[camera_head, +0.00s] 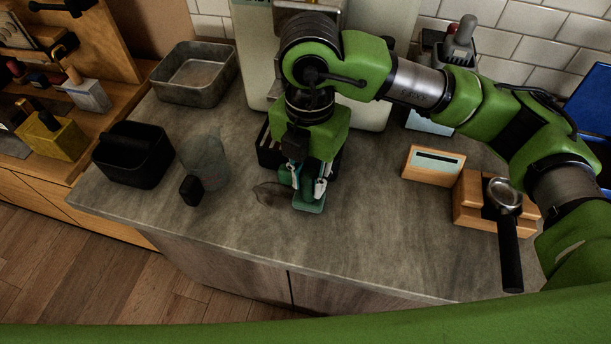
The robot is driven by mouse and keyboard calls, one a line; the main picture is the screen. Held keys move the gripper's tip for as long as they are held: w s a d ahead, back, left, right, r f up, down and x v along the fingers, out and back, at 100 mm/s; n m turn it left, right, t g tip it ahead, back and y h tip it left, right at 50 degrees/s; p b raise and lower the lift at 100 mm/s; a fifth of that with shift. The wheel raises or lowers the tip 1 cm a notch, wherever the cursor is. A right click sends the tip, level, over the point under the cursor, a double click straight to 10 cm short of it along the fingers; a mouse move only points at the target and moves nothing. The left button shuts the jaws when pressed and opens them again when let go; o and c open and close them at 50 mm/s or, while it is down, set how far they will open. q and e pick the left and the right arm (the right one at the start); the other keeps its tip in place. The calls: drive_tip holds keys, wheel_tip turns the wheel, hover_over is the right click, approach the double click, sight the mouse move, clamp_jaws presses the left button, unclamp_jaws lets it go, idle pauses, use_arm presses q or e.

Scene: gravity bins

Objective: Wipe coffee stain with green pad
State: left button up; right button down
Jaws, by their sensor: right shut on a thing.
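The green pad (310,204) is at the counter surface near the middle of the view. My right gripper (307,184) points down and is shut on the green pad, holding its upper part between the fingers. A dark brown coffee stain (270,194) lies on the grey counter (330,245), just left of the pad. The pad's left edge seems to overlap the stain's right end, and part of the stain may be hidden beneath it. Whether the pad presses on the counter is hard to tell. My left gripper is not in view.
A clear pitcher (205,158) with a black handle stands left of the stain. A black knock bin (133,160) and a metal tray (195,72) are farther left. A coffee machine (258,50) stands behind. A portafilter (508,235) rests on a wooden stand at right. The front counter is clear.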

drive_tip(key=shift+d+f, duration=0.1)
drive_tip(key=shift+d, duration=0.05)
drive_tip(key=shift+s+d+r+b, duration=0.1)
drive_tip(key=shift+s+d+b, duration=0.1)
drive_tip(key=shift+d, duration=0.45)
drive_tip(key=shift+s+d+r+b, duration=0.15)
drive_tip(key=shift+s+d, duration=0.1)
drive_tip(key=shift+d, duration=0.45)
drive_tip(key=shift+s+d+f+b, duration=0.1)
drive_tip(key=shift+s+d+b, duration=0.1)
drive_tip(key=shift+d, duration=0.45)
drive_tip(key=shift+a, duration=0.1)
drive_tip(key=shift+w+a+b, duration=0.15)
drive_tip(key=shift+w+a, duration=0.1)
drive_tip(key=shift+a, duration=0.4)
drive_tip(key=shift+w+a+b, duration=0.2)
drive_tip(key=shift+a, duration=0.5)
drive_tip(key=shift+w+a+b, duration=0.15)
drive_tip(key=shift+w+a, duration=0.1)
drive_tip(key=shift+a, duration=0.4)
drive_tip(key=shift+a, duration=0.1)
drive_tip(key=shift+w+a+b, duration=0.3)
drive_tip(key=shift+a, duration=0.7)
drive_tip(key=shift+w+a+b, duration=0.25)
drive_tip(key=shift+w+a, duration=0.05)
drive_tip(key=shift+a, duration=0.65)
drive_tip(key=shift+d+f, duration=0.15)
drive_tip(key=shift+f, duration=0.05)
